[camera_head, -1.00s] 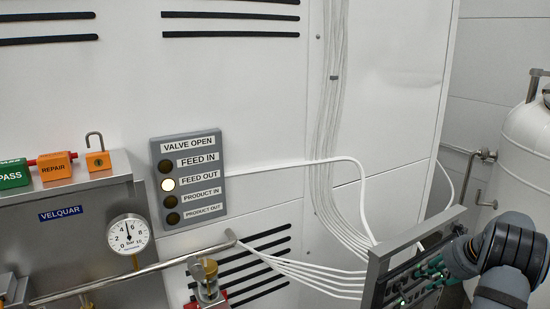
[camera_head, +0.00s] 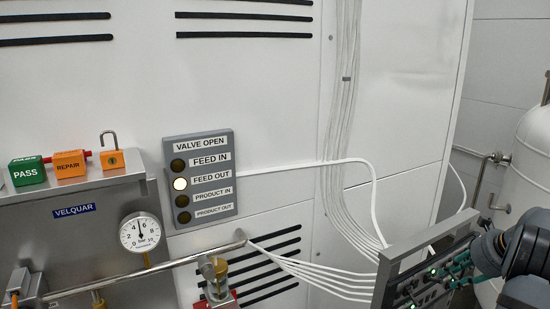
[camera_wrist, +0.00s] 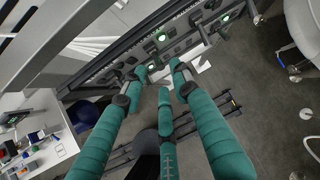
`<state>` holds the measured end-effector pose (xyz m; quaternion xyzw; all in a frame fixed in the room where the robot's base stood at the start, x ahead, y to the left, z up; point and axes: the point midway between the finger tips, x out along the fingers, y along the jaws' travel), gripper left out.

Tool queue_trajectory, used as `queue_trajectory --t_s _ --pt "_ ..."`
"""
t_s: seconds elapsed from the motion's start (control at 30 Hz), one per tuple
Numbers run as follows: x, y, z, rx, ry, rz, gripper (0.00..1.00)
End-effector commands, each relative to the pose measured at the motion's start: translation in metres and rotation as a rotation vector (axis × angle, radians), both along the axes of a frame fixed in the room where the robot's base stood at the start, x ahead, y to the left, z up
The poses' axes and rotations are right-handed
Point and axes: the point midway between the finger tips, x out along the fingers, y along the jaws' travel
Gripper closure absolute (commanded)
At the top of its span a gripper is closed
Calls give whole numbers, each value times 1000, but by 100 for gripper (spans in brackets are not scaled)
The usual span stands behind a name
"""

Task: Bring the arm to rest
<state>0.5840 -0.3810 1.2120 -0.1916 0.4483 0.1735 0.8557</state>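My gripper (camera_wrist: 160,78) has teal fingers. In the wrist view the fingers are spread apart with nothing between them, so it is open and empty. The fingertips are close to a dark control panel (camera_wrist: 108,70) with green-lit parts; I cannot tell whether they touch it. In the head view my gripper (camera_head: 450,270) is at the lower right, in front of the same panel (camera_head: 400,250), and partly hides its face. My arm reaches in from the right edge.
A VALVE OPEN sign (camera_head: 201,145) has its FEED OUT lamp lit. A steel cabinet (camera_head: 100,235) with a gauge (camera_head: 140,231) and an open orange padlock (camera_head: 112,159) stands left. White cables (camera_head: 325,275) run to the panel. A white tank (camera_head: 530,165) stands right.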

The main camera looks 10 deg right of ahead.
Motion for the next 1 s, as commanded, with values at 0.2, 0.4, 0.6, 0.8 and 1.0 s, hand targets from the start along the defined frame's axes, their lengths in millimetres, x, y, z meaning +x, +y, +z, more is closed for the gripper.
queue_trajectory --t_s 0.2,0.4,0.6,0.8,1.0 --pt "-27 -8 41 -5 -1 -3 70" --pt "-22 -3 31 5 6 3 70" --pt "2 2 -5 4 4 4 70" --pt "26 9 -41 6 3 5 70" --pt "27 7 -59 31 -72 -2 70"
